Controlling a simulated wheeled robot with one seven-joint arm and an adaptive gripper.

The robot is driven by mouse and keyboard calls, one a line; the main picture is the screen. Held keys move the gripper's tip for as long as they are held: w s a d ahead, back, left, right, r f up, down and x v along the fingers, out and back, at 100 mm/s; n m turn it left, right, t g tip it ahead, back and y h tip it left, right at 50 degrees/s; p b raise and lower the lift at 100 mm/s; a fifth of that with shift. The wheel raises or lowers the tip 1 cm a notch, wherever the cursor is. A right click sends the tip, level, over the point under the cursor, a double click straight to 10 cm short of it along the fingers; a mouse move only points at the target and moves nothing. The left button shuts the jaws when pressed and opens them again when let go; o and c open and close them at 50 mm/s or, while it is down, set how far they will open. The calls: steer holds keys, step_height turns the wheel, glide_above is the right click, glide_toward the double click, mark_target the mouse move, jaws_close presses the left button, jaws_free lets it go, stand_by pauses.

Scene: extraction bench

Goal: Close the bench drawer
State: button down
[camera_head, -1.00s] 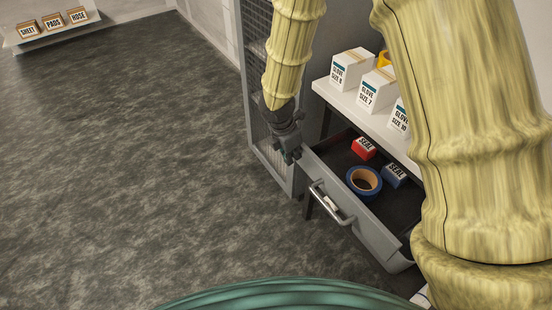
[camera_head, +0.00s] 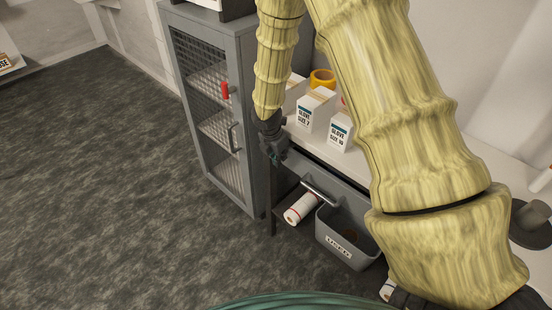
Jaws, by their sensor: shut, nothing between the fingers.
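The bench drawer's grey front (camera_head: 345,190) sits under the white bench top (camera_head: 318,150), with its bar handle (camera_head: 320,193) facing out. The inside of the drawer does not show, and the front looks in line with the bench edge. My gripper (camera_head: 274,160) is shut and empty, pointing down at the left end of the drawer front. I cannot tell whether it touches the front. My arm hides the right part of the drawer and bench.
A grey mesh-door cabinet (camera_head: 245,90) stands close left of my gripper. Glove boxes (camera_head: 317,108) and a yellow roll (camera_head: 322,78) are on the bench. Below are a paper roll (camera_head: 301,208) and a grey bin (camera_head: 345,240) marked USED. Open floor (camera_head: 110,180) lies left.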

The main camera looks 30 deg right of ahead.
steer(key=shift+d, duration=0.25)
steer(key=shift+r, duration=0.1)
